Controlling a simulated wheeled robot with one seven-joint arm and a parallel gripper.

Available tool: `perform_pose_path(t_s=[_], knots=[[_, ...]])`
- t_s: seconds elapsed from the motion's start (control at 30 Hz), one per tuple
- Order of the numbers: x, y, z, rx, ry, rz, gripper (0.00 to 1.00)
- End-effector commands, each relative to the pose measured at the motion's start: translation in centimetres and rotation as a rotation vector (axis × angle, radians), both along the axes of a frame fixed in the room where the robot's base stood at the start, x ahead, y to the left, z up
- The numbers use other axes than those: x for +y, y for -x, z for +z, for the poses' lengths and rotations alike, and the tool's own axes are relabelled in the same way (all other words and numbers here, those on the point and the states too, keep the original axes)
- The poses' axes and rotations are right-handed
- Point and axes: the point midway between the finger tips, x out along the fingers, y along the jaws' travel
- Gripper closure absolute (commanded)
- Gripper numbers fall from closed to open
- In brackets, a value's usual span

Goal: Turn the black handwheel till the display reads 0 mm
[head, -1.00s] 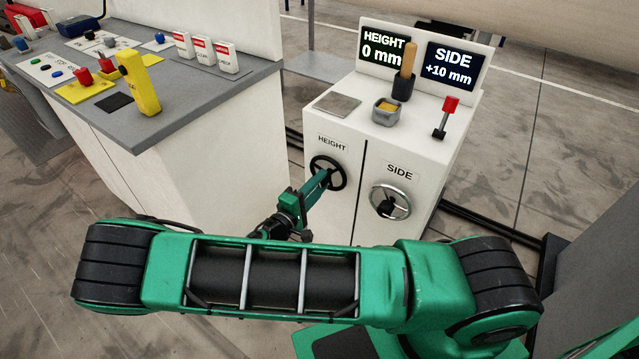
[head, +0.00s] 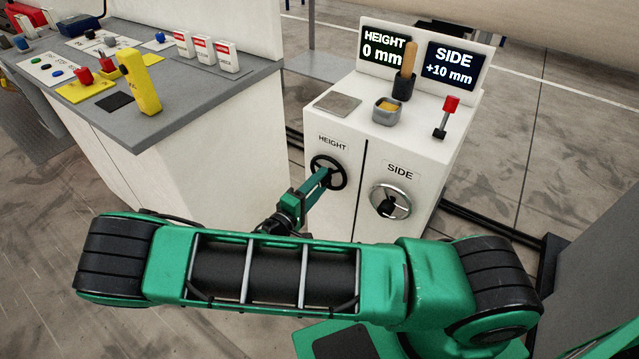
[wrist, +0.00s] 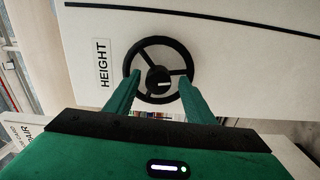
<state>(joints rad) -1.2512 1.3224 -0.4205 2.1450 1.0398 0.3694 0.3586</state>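The black handwheel (head: 328,172) is on the front of the white cabinet under the HEIGHT label, and it fills the upper middle of the wrist view (wrist: 160,42). The HEIGHT display (head: 383,50) reads 0 mm. My gripper (wrist: 158,78) is at the wheel with its two green fingers spread apart. One fingertip is at the left of the rim and the other at the right, with the hub (wrist: 158,80) between them. I cannot tell whether the fingertips touch the wheel. In the head view my arm reaches to the wheel from the lower left.
A silver handwheel (head: 390,201) labelled SIDE is to the right, and its display (head: 450,66) reads +10 mm. A red-knobbed lever (head: 446,117), a small cup (head: 386,111) and a wooden-handled tool (head: 406,72) stand on the cabinet. A grey-topped console (head: 190,95) stands to the left.

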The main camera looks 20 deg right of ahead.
Motion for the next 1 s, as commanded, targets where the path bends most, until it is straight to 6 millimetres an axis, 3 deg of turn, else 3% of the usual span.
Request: perform_pose_path(t_s=[0.33,0.8,1.0], knots=[[0.6,0.5,0.1,-0.001,0.003,-0.002,0.51],[7.1,5.1,0.0,0.000,0.001,0.000,0.51],[8.5,6.0,0.0,0.001,0.001,0.000,0.51]])
